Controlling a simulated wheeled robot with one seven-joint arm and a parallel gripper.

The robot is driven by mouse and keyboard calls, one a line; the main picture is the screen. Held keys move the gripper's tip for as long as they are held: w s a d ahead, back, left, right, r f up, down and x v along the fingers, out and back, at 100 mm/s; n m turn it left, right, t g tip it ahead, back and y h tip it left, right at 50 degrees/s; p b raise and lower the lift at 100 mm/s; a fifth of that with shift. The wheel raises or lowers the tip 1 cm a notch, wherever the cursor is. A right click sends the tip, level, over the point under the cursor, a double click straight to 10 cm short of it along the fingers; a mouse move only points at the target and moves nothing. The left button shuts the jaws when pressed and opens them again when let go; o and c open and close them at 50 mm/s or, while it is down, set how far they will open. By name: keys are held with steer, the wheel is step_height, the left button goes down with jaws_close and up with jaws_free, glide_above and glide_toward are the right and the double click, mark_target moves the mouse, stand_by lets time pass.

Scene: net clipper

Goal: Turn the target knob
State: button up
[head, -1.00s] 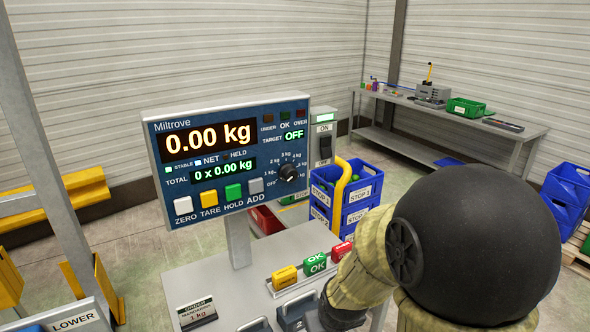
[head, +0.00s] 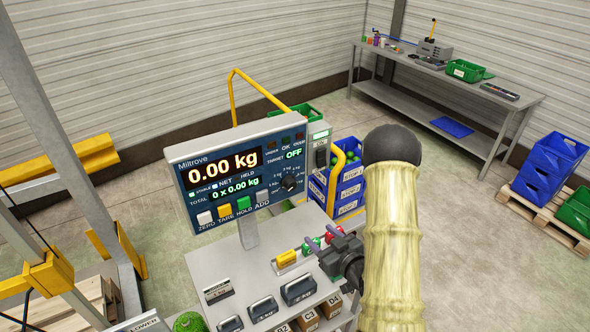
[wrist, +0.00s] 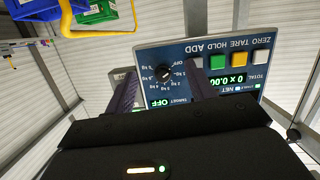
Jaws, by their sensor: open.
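The target knob (head: 289,181) is a small black dial at the lower right of the blue Miltrove scale panel (head: 197,165). The TARGET readout above it says OFF. In the wrist view the knob (wrist: 165,73) appears upside down with its kg marks around it, pointer toward OFF. My gripper (head: 328,252) is in front of the panel, lower and to the right of the knob in the head view. In the wrist view my gripper's fingers (wrist: 160,85) are apart, one on each side of the knob in the picture. A gap remains between them and the panel; nothing is held.
Below the panel is a grey bench (head: 215,268) with a yellow block (head: 286,258), green and red blocks, and several weights (head: 262,307). Blue crates (head: 348,175) stand behind to the right. A yellow rail (head: 234,90) rises behind the panel. A side table (head: 400,80) is far off.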

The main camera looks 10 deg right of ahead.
mark_target(293, 187)
steer(key=r+p, duration=0.1)
steer(key=s+r+t, duration=0.1)
steer(key=r, duration=0.1)
steer(key=s+d+r+m+t+p, duration=0.1)
steer(key=r, duration=0.1)
steer(key=shift+r+y+p, duration=0.15)
steer(key=shift+y+p, duration=0.15)
steer(key=shift+w+b, duration=0.15)
steer(key=shift+b, duration=0.15)
steer(key=b+x, duration=0.5)
steer(key=b, duration=0.6)
steer(key=shift+w, duration=0.1)
steer(key=shift+w+a+b, duration=0.1)
steer(key=shift+w+b, duration=0.1)
steer(key=shift+b, duration=0.8)
steer(key=p+x, duration=0.5)
steer(key=x, duration=0.6)
steer(key=shift+w+r+p, duration=0.2)
steer(key=shift+w+p, duration=0.1)
steer(key=shift+p, duration=0.05)
